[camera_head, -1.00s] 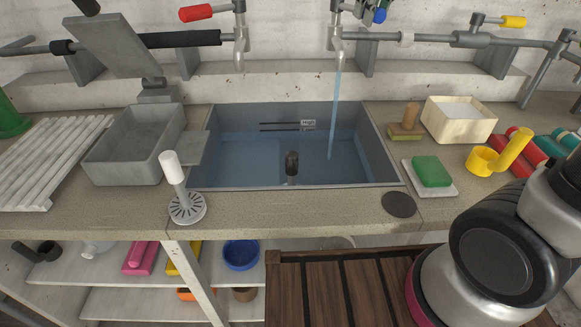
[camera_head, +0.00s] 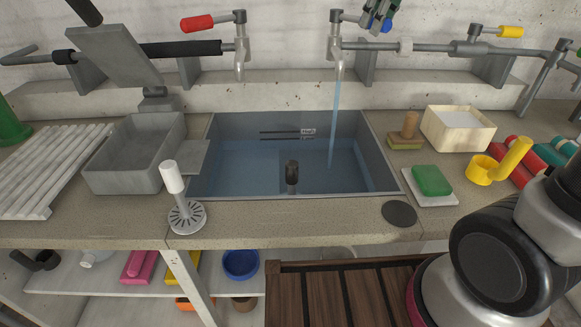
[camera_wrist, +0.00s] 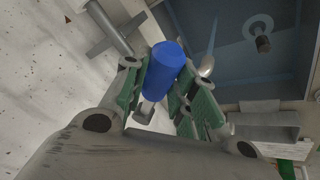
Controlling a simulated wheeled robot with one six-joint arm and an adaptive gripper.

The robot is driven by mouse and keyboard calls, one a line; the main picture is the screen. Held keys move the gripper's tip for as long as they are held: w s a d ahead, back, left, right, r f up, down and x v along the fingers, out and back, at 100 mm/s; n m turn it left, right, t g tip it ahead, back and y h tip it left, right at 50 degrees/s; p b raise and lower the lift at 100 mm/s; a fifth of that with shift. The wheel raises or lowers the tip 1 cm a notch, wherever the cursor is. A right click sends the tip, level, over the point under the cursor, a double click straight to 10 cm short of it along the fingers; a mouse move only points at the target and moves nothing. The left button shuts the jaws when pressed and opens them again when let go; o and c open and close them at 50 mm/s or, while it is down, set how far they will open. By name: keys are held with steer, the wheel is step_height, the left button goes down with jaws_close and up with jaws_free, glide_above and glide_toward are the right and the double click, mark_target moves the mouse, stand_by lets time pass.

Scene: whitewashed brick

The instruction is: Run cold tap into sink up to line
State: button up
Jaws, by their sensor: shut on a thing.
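The cold tap (camera_head: 338,50) at the back of the sink has a blue lever handle (camera_wrist: 167,68). My gripper (camera_wrist: 160,88) is shut on this handle, its green-padded fingers on either side. In the head view only part of my gripper (camera_head: 378,14) shows at the top edge. A stream of water (camera_head: 334,120) falls from the spout into the sink (camera_head: 230,123). Water (camera_head: 240,170) covers the sink floor, its surface just below two dark lines (camera_head: 287,135) with a small label on the back wall. A dark upright plug (camera_head: 291,174) stands in the sink.
A red-handled tap (camera_head: 240,50) shows no flow. A yellow-handled valve (camera_head: 508,32) is on the right pipe. A green sponge (camera_head: 432,180), a wooden box (camera_head: 458,128) and a yellow cup (camera_head: 485,167) stand right.

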steer(key=shift+w+d+n+y, duration=0.5)
steer(key=shift+w+d+n, duration=0.4)
steer(key=shift+n, duration=0.1)
steer(key=o, duration=1.2)
steer(key=shift+c, duration=0.2)
steer(key=v, duration=1.1)
steer(key=s+d+f+m, duration=0.3)
steer(key=s+f, duration=0.3)
steer(key=s, duration=0.2)
steer(key=s+d+f+m+h, duration=0.1)
steer(key=s+d+f+m, duration=0.3)
steer(key=s+f, duration=0.2)
steer(key=s+d+f+m+g, duration=0.1)
steer(key=s+d+f+m, duration=0.2)
steer(key=s+f, duration=0.4)
steer(key=s, duration=0.3)
steer(key=shift+s+d+m+h, duration=0.2)
steer(key=shift+d+m+h, duration=0.2)
